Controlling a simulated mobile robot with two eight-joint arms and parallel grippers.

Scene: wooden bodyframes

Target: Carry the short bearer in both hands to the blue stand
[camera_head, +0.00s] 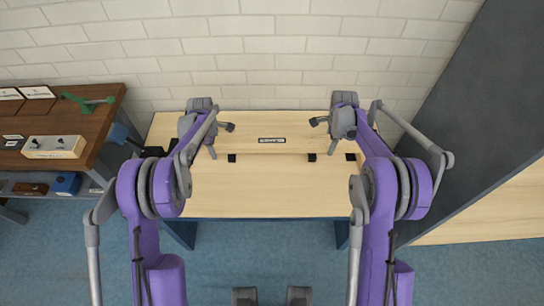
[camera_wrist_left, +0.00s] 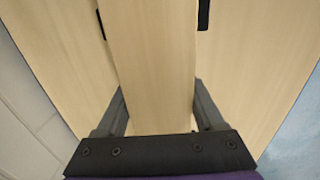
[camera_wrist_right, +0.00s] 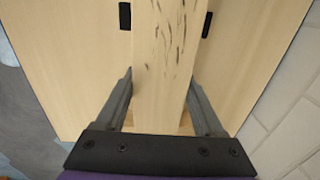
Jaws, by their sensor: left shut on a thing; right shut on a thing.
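The short bearer is a pale wooden bar (camera_head: 265,149) that spans between my two grippers over the pale wooden top (camera_head: 265,195) of a blue-legged stand. My left gripper (camera_head: 220,140) is shut on its left end, with a finger on each side of the bar (camera_wrist_left: 152,70) in the left wrist view. My right gripper (camera_head: 324,137) is shut on its right end. In the right wrist view the bar (camera_wrist_right: 160,75) shows dark grain marks between the fingers. I cannot tell whether the bearer touches the top.
Small black blocks (camera_head: 312,157) sit on the top near the bearer. A dark label (camera_head: 271,140) shows behind it. A brown bench (camera_head: 105,105) with a green tool (camera_head: 75,102) stands at left. A grey panel (camera_head: 450,110) rises at right; a brick wall stands behind.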

